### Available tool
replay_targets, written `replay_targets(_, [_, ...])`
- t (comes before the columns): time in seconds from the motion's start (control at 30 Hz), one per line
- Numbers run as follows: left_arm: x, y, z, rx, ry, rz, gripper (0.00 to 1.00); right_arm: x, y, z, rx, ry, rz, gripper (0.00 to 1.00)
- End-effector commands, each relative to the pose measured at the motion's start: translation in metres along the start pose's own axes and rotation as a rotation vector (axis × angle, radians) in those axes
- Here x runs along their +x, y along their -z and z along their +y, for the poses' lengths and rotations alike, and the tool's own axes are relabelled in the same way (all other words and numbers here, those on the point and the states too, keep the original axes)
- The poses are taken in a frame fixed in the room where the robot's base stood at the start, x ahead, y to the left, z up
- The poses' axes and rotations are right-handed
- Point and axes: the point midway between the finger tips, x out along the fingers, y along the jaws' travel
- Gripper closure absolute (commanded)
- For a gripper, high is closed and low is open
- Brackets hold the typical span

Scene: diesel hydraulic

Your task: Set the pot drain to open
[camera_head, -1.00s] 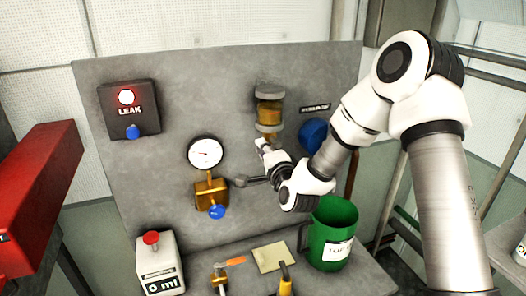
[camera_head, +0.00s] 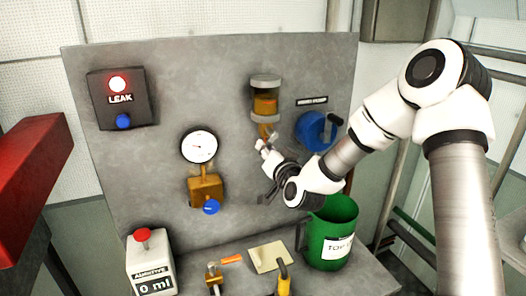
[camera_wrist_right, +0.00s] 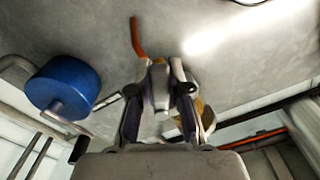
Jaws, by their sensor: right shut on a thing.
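The pot (camera_head: 265,103) is a clear bowl of amber liquid between grey caps, fixed on the grey panel. Its drain (camera_head: 268,131) is the small fitting just below the bowl, partly hidden by my right gripper. My right gripper (camera_head: 266,150) is right under the pot, shut on a small part at the drain. In the right wrist view its fingers (camera_wrist_right: 160,88) are close together in front of the panel. The gripped part is mostly hidden, so the drain's setting cannot be read. My left gripper is out of view.
A blue round part (camera_head: 316,131) with a dark handle is close right of the gripper. A green jug (camera_head: 331,235) stands below. Left are a gauge (camera_head: 198,147), a brass valve (camera_head: 205,187) and a lit LEAK box (camera_head: 121,99).

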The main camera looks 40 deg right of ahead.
Motion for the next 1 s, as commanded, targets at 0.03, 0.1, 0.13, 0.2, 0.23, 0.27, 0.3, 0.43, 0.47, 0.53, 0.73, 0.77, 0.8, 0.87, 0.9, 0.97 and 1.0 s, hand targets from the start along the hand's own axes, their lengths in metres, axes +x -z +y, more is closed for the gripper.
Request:
replay_targets(0.03, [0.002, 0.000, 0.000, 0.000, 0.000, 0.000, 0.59, -0.001, -0.003, 0.004, -0.037, -0.002, -0.006, 1.00])
replay_targets(0.1, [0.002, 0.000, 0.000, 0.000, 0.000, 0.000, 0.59, -0.001, -0.003, 0.006, -0.098, -0.002, -0.006, 1.00])
replay_targets(0.13, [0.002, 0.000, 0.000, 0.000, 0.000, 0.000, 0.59, -0.001, -0.002, 0.007, -0.124, -0.002, -0.006, 1.00])
replay_targets(0.2, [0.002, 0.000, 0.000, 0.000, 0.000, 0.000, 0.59, -0.001, -0.002, 0.009, -0.178, -0.002, -0.006, 1.00])
replay_targets(0.23, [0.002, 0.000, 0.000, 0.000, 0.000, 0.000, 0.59, -0.001, -0.002, 0.010, -0.200, -0.003, -0.006, 1.00])
replay_targets(0.27, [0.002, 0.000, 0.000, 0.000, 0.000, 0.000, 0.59, -0.001, -0.001, 0.011, -0.221, -0.003, -0.006, 1.00])
replay_targets(0.3, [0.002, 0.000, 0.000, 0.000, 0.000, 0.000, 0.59, -0.001, -0.001, 0.012, -0.247, -0.002, -0.007, 1.00])
replay_targets(0.43, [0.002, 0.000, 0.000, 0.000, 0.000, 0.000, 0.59, -0.001, 0.000, 0.014, -0.318, -0.001, -0.007, 1.00])
replay_targets(0.47, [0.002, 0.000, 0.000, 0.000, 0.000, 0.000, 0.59, -0.001, 0.000, 0.015, -0.332, -0.001, -0.007, 1.00])
replay_targets(0.53, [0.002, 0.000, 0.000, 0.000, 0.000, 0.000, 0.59, -0.001, 0.000, 0.016, -0.357, -0.001, -0.008, 1.00])
replay_targets(0.73, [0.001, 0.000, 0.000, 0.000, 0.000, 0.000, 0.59, -0.001, 0.001, 0.017, -0.398, -0.001, -0.008, 1.00])
replay_targets(0.77, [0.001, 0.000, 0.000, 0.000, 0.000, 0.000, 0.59, -0.001, 0.001, 0.017, -0.400, -0.001, -0.008, 1.00])
replay_targets(0.8, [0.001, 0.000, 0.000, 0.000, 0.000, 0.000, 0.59, -0.001, 0.001, 0.018, -0.403, 0.000, -0.008, 1.00])
replay_targets(0.87, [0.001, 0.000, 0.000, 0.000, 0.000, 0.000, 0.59, -0.001, 0.001, 0.018, -0.405, -0.001, -0.008, 1.00])
replay_targets(0.9, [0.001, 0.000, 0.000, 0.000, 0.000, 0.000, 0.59, -0.001, 0.001, 0.018, -0.406, -0.001, -0.008, 1.00])
replay_targets(0.97, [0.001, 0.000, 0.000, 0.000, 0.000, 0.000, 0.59, -0.001, 0.000, 0.018, -0.406, -0.001, -0.008, 1.00])
replay_targets(1.0, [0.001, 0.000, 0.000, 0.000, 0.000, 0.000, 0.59, -0.001, 0.000, 0.018, -0.405, -0.001, -0.008, 1.00])
